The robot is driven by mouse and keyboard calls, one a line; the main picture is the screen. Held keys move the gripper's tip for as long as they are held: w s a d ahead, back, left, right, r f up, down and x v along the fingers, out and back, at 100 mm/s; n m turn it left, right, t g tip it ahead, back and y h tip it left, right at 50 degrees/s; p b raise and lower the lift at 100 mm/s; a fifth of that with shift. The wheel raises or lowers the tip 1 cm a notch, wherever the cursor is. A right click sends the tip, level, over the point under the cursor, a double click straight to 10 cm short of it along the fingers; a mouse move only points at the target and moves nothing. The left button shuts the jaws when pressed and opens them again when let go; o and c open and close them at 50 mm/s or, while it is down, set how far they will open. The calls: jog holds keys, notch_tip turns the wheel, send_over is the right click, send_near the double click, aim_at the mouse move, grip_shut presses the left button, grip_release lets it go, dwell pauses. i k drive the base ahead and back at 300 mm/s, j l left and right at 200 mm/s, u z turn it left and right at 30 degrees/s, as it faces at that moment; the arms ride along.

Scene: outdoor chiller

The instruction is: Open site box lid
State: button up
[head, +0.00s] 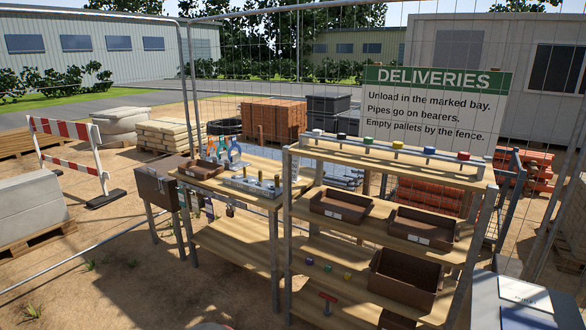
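A dark brown box (155,188) on grey legs stands at the left end of the wooden workbench, and it looks like the site box. Its top looks shut, but it is small in the view and I cannot make out the lid's edge or handle clearly. My gripper is not in view.
The workbench (232,238) carries a brown tray, coloured hand tools and a grey rack. Right of it, a shelf unit (390,165) holds brown bins (342,206). A mesh fence runs behind. A grey surface with papers (524,292) is at lower right. Sandy ground is clear at front left.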

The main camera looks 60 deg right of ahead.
aim_at(157, 170)
jog(key=i+l+z, duration=0.4)
jog(key=l, duration=0.65)
jog(key=i+l+z, duration=0.35)
jog(key=i+l, duration=0.4)
jog(key=i+l+z, duration=0.4)
jog(key=i+l, duration=0.3)
jog(key=l, duration=0.1)
